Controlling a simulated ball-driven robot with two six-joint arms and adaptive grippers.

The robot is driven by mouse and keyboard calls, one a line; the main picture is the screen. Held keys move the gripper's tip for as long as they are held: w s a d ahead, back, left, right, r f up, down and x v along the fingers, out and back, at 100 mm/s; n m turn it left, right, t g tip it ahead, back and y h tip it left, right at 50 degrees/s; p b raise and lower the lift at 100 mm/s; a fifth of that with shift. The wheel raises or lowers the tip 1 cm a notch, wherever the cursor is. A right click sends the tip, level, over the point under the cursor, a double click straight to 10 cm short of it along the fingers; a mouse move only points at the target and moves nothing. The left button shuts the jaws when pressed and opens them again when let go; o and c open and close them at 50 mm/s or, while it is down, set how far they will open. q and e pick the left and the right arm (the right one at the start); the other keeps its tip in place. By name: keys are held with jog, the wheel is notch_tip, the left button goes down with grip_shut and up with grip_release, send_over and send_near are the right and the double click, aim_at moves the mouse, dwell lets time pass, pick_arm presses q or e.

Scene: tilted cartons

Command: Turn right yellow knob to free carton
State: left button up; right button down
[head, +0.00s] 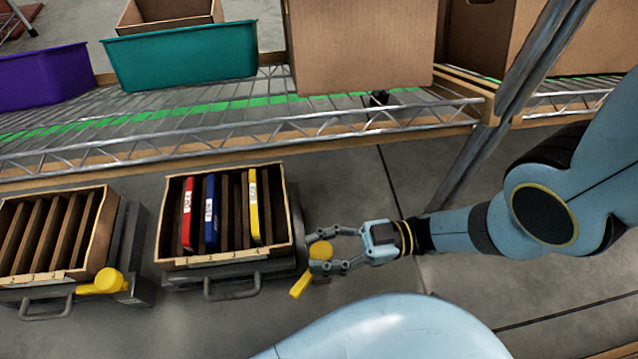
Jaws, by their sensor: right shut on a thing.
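The right carton (160,225) is an open cardboard box with dark dividers, sitting tilted in a grey holder with a front handle (232,290). It holds a red item (189,215), a blue item (211,213) and a yellow item (254,207). The right yellow knob (300,287) is at the carton's lower right, its lever pointing down and left. My right gripper (318,252) comes in from the right with its fingers around the knob and shut on it. Its fingers hide part of the knob. My left gripper is not in view.
A second carton (98,235) with empty slots stands at left, with its own yellow knob (104,282). Behind is a wire shelf (230,130) with a purple bin (40,78), a teal bin (180,58) and a large cardboard box (360,45). The floor right of my gripper is clear.

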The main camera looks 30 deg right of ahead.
jog(key=c, duration=0.8)
grip_release()
jog(key=shift+d, duration=0.2)
jog(key=shift+o, duration=0.2)
jog(key=shift+a, duration=0.1)
jog(key=shift+r, duration=0.15)
jog(key=shift+r, duration=4.85)
